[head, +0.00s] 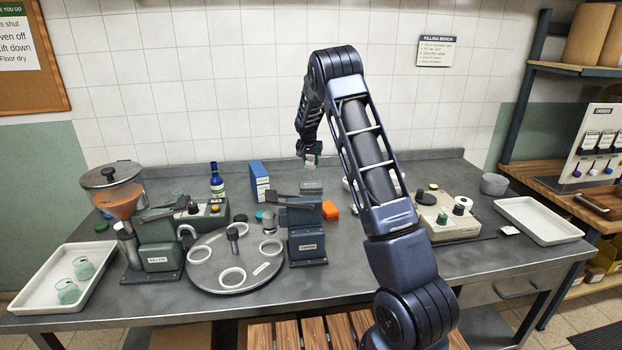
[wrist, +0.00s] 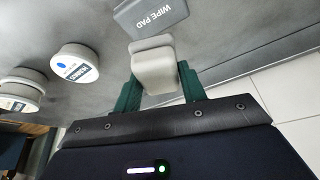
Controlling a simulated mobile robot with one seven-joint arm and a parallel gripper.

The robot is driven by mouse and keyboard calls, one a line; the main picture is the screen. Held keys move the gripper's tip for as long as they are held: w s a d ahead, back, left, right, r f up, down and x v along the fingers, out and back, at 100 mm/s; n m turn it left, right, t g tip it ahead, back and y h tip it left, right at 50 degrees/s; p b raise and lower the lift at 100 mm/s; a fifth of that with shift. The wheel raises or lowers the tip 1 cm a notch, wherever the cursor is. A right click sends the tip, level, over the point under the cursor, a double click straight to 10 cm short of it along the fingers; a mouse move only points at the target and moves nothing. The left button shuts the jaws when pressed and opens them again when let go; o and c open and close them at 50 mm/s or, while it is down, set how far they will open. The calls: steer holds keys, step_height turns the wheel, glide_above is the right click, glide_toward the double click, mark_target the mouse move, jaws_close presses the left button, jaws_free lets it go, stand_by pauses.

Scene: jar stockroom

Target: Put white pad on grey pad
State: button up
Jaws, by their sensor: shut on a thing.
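The white pad (wrist: 153,66) is between the green fingers of my gripper (wrist: 156,86) in the wrist view, and the gripper is shut on it. In the head view my gripper (head: 312,161) is over the back of the bench, and the pad is too small there to make out clearly. The grey pad (wrist: 150,16), marked WIPE PAD, lies on the bench just beyond the white pad in the wrist view. In the head view the grey pad (head: 312,187) lies below my gripper. The white pad appears held above the bench, apart from the grey pad.
Two white-lidded jars (wrist: 75,63) stand left of my gripper in the wrist view. A white tray (head: 537,220) lies at the right.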

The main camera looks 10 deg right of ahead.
mark_target(312, 182)
steer(key=shift+f, duration=4.3)
steer(key=shift+f, duration=0.1)
steer(key=o, duration=1)
steer(key=shift+c, duration=0.2)
